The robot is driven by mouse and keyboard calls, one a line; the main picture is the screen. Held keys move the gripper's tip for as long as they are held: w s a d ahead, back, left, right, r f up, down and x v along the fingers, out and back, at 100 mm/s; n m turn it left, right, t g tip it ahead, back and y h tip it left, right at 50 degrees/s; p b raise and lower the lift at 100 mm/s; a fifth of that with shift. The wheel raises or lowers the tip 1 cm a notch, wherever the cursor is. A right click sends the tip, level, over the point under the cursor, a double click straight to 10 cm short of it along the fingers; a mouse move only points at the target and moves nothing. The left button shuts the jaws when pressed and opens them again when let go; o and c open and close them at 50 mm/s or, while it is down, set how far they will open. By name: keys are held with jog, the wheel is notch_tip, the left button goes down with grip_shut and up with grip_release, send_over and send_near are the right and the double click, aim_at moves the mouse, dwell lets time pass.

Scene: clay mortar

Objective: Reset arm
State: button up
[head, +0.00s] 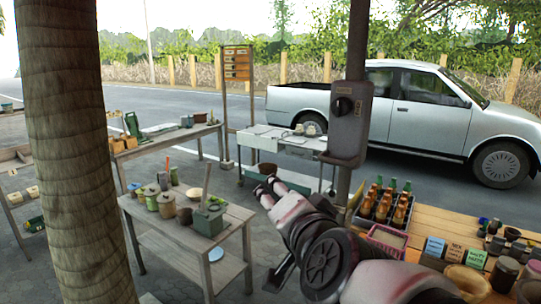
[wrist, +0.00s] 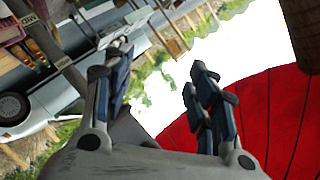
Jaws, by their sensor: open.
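My arm reaches out from the lower right in the head view, bent over the paved ground. My gripper (head: 268,188) is at its far end, in front of the metal cart and to the right of the wooden table with pots. In the wrist view my gripper (wrist: 160,82) has its two dark fingers spread wide apart, with nothing between them. The wrist picture is strongly tilted, and bright sky shows between and beyond the fingers.
A wooden table (head: 236,213) with jars and a green box stands left of the arm. A metal cart (head: 290,145) stands behind. A post with a switch box (head: 347,122) and a counter with bottles (head: 500,225) are right. A trunk (head: 68,150) stands left. A red canopy (wrist: 262,125) shows.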

jog(key=s+d+f+n+g+h+b, duration=0.1)
jog(key=s+d+f+n+g+b, duration=0.2)
jog(key=s+f, duration=0.8)
jog(key=s+d+f+n+g+h+b, duration=0.2)
jog(key=s+d+f+n+g+b, duration=0.2)
jog(key=s+d+f+g, duration=0.3)
jog(key=s+d+f+b, duration=0.1)
jog(key=s+f, duration=0.4)
jog(key=f, duration=0.5)
jog(key=shift+s+d+f+n+b, duration=0.2)
jog(key=shift+d+n+b, duration=0.15)
jog(key=shift+d, duration=0.25)
jog(key=shift+w, duration=0.1)
jog(key=shift+c, duration=0.5)
